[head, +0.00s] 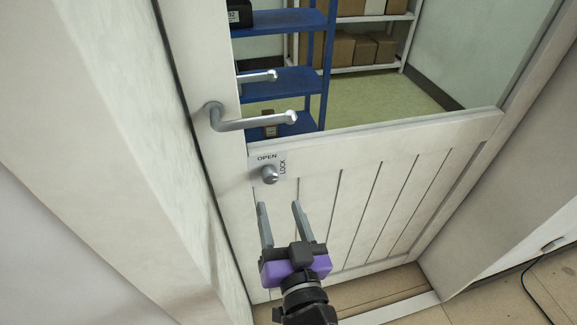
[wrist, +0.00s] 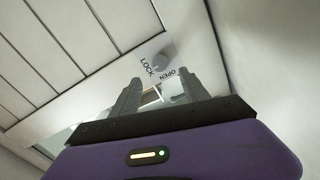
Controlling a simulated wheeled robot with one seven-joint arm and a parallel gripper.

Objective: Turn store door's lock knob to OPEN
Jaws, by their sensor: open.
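The lock knob (head: 269,175) is a small round silver knob on the white store door (head: 330,190). A label beside it reads OPEN above the knob and LOCK to its right. In the wrist view the knob (wrist: 161,62) shows beyond the fingertips, with the LOCK and OPEN words around it. My gripper (head: 280,206), purple with two grey fingers, is open and empty. Its fingertips are just below the knob in the head view and appear apart from it. The wrist view shows the fingers (wrist: 158,85) spread, the knob between their directions.
A silver lever handle (head: 250,123) sticks out above the knob. The door has a window, through which blue shelves (head: 290,85) and cardboard boxes (head: 355,47) show. A white door frame (head: 130,120) stands close on the left. A dark cable (head: 530,285) lies on the floor at the right.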

